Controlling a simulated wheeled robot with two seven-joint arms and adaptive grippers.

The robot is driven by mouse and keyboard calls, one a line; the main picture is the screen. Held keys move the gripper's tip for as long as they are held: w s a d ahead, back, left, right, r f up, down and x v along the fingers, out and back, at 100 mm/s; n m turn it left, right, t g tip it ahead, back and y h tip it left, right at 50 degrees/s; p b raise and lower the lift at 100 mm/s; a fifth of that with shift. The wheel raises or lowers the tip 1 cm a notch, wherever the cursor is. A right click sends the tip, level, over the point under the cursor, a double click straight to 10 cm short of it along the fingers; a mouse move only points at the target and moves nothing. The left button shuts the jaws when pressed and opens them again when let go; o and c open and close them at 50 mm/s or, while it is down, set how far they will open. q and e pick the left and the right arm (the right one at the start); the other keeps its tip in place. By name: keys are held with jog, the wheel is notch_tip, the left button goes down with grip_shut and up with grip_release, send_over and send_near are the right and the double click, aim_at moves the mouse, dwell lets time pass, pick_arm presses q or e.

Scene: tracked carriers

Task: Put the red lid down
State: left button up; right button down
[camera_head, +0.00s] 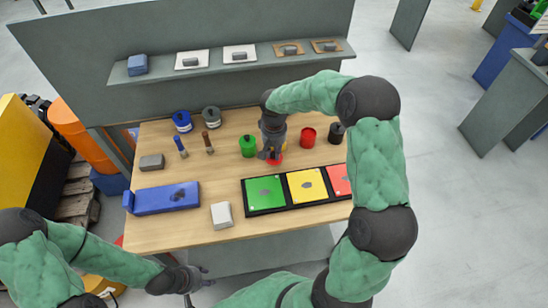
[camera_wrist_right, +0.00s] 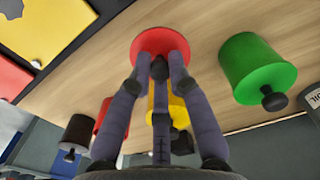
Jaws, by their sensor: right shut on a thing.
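My right gripper (camera_head: 272,153) is shut on the red lid (camera_head: 275,160), a round disc over the tabletop in front of the cans. In the right wrist view the fingers close on the knob of the red lid (camera_wrist_right: 150,40); I cannot tell whether it touches the wood. The red can (camera_head: 307,138) stands right of the gripper with its top open; it is partly hidden behind a finger in the wrist view (camera_wrist_right: 104,114). My left gripper (camera_head: 198,279) is empty and looks open, low in front of the table edge.
A green lidded can (camera_head: 248,146) and a dark can (camera_head: 336,133) stand nearby. A yellow can (camera_wrist_right: 172,108) is partly hidden behind the fingers. A black tray (camera_head: 249,209) with coloured squares lies in front. A blue box (camera_head: 165,199) and white block (camera_head: 222,215) lie left.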

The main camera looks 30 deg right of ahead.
aim_at(274, 153)
jog(key=shift+w+f+b, duration=0.1)
jog(key=shift+f+b, duration=0.45)
jog(key=shift+f, duration=1.1)
jog(key=shift+f, duration=0.15)
jog(key=c, duration=1.2)
grip_release()
jog(key=shift+o, duration=0.2)
